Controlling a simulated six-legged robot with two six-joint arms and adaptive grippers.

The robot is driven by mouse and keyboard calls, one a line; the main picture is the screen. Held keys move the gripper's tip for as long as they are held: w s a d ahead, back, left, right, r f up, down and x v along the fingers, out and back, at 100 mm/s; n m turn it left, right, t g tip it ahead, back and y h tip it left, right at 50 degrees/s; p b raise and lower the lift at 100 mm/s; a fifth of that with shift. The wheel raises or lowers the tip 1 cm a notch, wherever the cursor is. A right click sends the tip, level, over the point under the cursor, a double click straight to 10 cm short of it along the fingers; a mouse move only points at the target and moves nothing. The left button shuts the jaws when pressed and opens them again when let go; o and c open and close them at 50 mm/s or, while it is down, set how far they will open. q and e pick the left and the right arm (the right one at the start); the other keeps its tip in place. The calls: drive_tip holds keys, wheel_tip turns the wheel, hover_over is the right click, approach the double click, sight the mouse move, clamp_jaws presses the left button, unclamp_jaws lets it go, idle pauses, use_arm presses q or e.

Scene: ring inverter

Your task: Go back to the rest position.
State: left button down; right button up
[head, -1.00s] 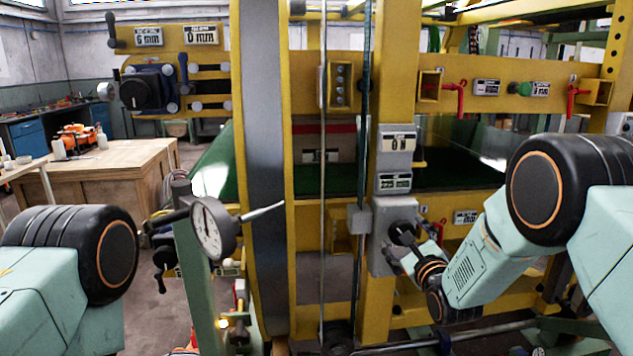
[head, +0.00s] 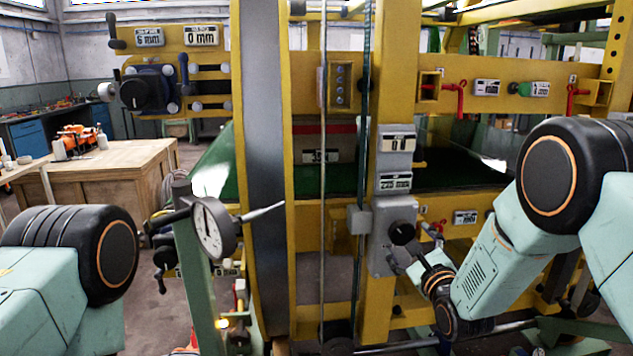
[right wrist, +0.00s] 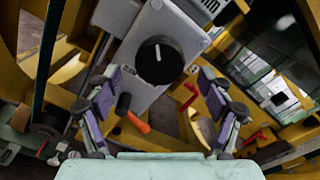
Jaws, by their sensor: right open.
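My right gripper (head: 416,262) is open and empty. In the head view it is just below and to the right of a black knob (head: 402,232) on a grey control box (head: 392,262) on the yellow post. In the right wrist view the knob (right wrist: 158,60) shows ahead between the two spread fingers (right wrist: 163,108), apart from them, with its white mark pointing up. In the head view my left arm comes in at the lower left, and its gripper is not in the picture.
The yellow frame (head: 375,290) of the machine fills the middle. A round dial gauge (head: 212,230) on a green post stands between my arms. Red handles (head: 461,100) and small displays (head: 487,88) are at the upper right. A wooden workbench (head: 90,185) is at the far left.

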sight(404, 235)
drive_tip(key=s+d, duration=0.1)
drive_tip(key=s, duration=0.7)
drive_tip(key=w, duration=0.4)
drive_tip(key=w+a, duration=0.1)
drive_tip(key=w, duration=0.7)
drive_tip(key=shift+a, duration=0.25)
drive_tip(key=n, duration=0.2)
drive_tip(key=shift+n, duration=0.4)
drive_tip(key=shift+n+b, duration=0.3)
drive_tip(key=shift+n, duration=0.9)
drive_tip(key=n, duration=0.3)
drive_tip(key=shift+n, duration=0.4)
drive_tip(key=n+b, duration=0.1)
drive_tip(key=n, duration=0.3)
drive_tip(key=shift+n, duration=0.3)
drive_tip(key=shift+r+n, duration=0.1)
drive_tip(key=shift+n, duration=1.9)
